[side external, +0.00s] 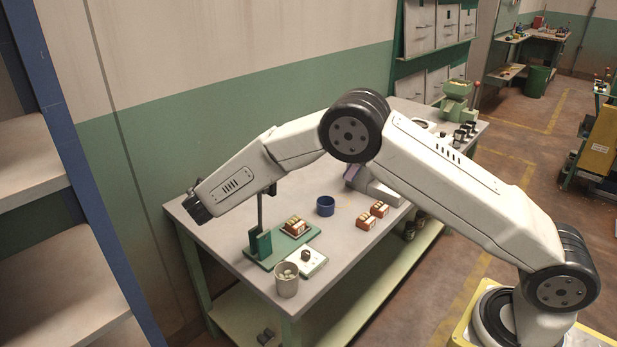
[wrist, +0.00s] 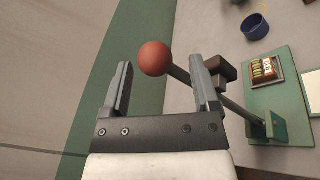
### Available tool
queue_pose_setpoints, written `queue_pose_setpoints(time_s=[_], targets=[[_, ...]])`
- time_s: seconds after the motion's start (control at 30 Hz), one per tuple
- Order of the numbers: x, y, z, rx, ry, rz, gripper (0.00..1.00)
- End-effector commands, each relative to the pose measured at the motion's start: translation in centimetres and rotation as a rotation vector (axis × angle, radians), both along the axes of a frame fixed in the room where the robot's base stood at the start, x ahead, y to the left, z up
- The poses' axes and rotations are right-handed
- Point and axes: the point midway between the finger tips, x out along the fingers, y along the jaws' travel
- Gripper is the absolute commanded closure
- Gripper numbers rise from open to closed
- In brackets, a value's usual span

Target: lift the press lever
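The press stands on a green base plate (side external: 296,254) near the left end of the workbench, with a dark post rising from a green block (side external: 261,243). Its lever ends in a red ball knob (wrist: 154,58) in the wrist view, and the lever rod (wrist: 238,108) runs from there behind the right finger toward the green block. My gripper (wrist: 160,65) is open, with a finger on either side of the knob in this view; I see no contact with it. In the side view my gripper (side external: 196,207) hangs left of the press, and the knob cannot be made out there.
A red box with yellowish pieces (side external: 295,225) sits on the base plate. A wall (side external: 230,90) is behind the bench.

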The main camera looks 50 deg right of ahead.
Motion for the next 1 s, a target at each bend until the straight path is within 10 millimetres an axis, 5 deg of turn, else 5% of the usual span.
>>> queue_pose_setpoints(time_s=[0.37,1.0], targets=[[-0.2,0.4,0.2,-0.001,-0.002,-0.004,0.22],[-2.2,6.9,0.4,0.0,-0.002,-0.002,0.22]])
